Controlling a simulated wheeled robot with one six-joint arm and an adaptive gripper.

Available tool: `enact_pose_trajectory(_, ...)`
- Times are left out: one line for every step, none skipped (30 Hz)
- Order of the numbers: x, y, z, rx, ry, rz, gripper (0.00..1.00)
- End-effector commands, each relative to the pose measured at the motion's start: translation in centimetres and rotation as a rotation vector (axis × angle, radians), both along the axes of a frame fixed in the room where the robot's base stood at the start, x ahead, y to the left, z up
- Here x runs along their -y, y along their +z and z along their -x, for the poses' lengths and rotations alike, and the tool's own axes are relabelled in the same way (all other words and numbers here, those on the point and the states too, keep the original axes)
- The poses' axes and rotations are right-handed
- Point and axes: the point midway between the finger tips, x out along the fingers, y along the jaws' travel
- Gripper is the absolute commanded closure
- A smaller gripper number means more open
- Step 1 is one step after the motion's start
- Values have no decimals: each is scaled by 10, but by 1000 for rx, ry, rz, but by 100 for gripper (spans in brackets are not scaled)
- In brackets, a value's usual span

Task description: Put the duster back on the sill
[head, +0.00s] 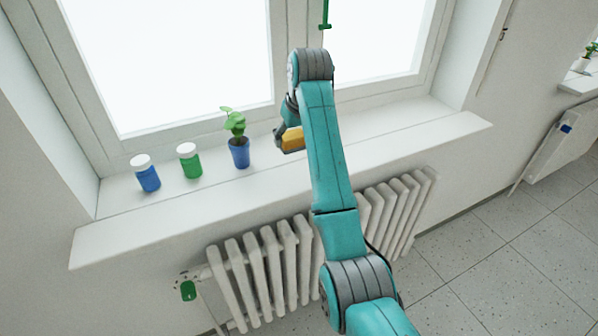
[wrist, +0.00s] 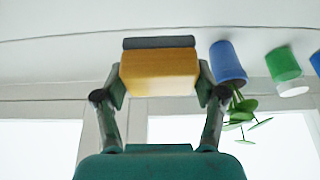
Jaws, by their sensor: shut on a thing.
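The duster, a yellow-orange block with a dark grey pad, shows in the head view (head: 292,138) and in the wrist view (wrist: 159,72). My gripper (wrist: 160,84) is shut on it, with one finger against each side. In the head view my arm partly hides the gripper and the duster. The white sill (head: 400,133) runs below the window; the duster is over it, right of the potted plant. I cannot tell whether the pad touches the sill.
A blue pot with a green plant (head: 239,153) stands on the sill, close beside the duster. A green jar (head: 190,163) and a blue jar (head: 148,178) with white lids stand further left. The sill's right part is clear. A radiator (head: 262,276) is below.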

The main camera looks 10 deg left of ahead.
Motion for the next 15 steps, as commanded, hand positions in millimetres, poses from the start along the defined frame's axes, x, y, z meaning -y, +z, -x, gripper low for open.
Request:
enact_pose_trajectory(0, -9, 0, -2, 0, 1, 63)
enact_pose_trajectory(0, -14, 0, -2, 0, 1, 63)
enact_pose_trajectory(0, -21, 1, -2, 0, 1, 63)
enact_pose_trajectory(0, -26, 1, -2, 0, 1, 63)
enact_pose_trajectory(0, -32, 1, -2, 0, 1, 63)
enact_pose_trajectory(0, -39, 1, -1, 0, 1, 63)
enact_pose_trajectory(0, -43, 1, -1, 0, 1, 63)
enact_pose_trajectory(0, -46, 0, 0, 0, 0, 63)
enact_pose_trajectory(0, -50, 0, 1, 0, -1, 63)
enact_pose_trajectory(0, -52, 0, 1, 0, -1, 63)
enact_pose_trajectory(0, -54, 0, 2, 0, -1, 63)
enact_pose_trajectory(0, -57, 0, 1, 0, -1, 63)
enact_pose_trajectory(0, -60, 0, 1, 0, -1, 63)
enact_pose_trajectory(0, -63, 0, 0, -1, 0, 63)
enact_pose_trajectory(0, -69, 0, -1, -1, 0, 63)
